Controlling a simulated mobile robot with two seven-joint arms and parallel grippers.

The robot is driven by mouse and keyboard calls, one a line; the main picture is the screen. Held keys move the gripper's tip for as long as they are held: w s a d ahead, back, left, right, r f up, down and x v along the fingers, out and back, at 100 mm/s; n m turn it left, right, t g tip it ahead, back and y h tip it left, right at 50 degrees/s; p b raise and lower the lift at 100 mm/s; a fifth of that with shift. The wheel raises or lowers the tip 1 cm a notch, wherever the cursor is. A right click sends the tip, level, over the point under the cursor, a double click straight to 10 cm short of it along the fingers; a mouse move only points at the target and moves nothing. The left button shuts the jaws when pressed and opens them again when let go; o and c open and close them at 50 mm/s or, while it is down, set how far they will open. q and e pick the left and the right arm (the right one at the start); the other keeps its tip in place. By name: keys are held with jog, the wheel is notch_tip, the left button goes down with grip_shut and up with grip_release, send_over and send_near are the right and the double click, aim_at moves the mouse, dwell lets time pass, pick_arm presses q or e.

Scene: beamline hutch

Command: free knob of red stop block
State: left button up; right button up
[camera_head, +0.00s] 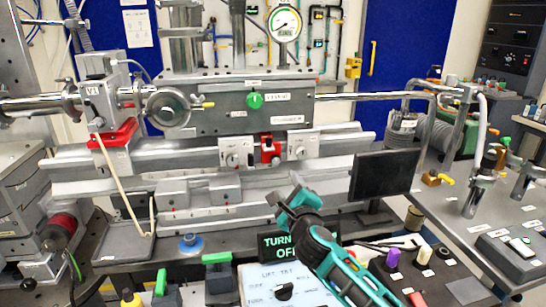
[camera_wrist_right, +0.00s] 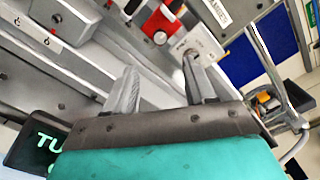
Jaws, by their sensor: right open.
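The red stop block (camera_head: 270,149) sits on the grey rail below the green-knobbed housing, between two pale clamp blocks. In the right wrist view the red block (camera_wrist_right: 158,21) is at the top centre, with a small round knob (camera_wrist_right: 160,37) on its lower front. My right gripper (camera_head: 296,193) is in front of the rail, below and slightly right of the red block. In the wrist view its two grey fingers (camera_wrist_right: 160,66) are apart with nothing between them, pointing towards the block and not visibly touching it. My left gripper is not in view.
Pale clamp blocks (camera_head: 237,152) flank the red block closely. A dark monitor (camera_head: 384,175) stands right of my gripper. Below are a lit green sign (camera_head: 285,246) and a control panel with a black dial (camera_head: 284,291). Another red part (camera_head: 118,133) is at the left.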

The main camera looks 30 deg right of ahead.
aim_at(276, 161)
jog(key=x, duration=1.1)
jog(key=shift+w+d+f+b, duration=0.1)
jog(key=shift+b, duration=0.3)
jog(key=shift+b+x, duration=0.3)
jog(key=shift+x, duration=0.55)
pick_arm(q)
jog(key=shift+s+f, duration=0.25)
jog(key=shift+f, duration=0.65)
pick_arm(e)
jog(key=shift+c, duration=0.3)
grip_shut()
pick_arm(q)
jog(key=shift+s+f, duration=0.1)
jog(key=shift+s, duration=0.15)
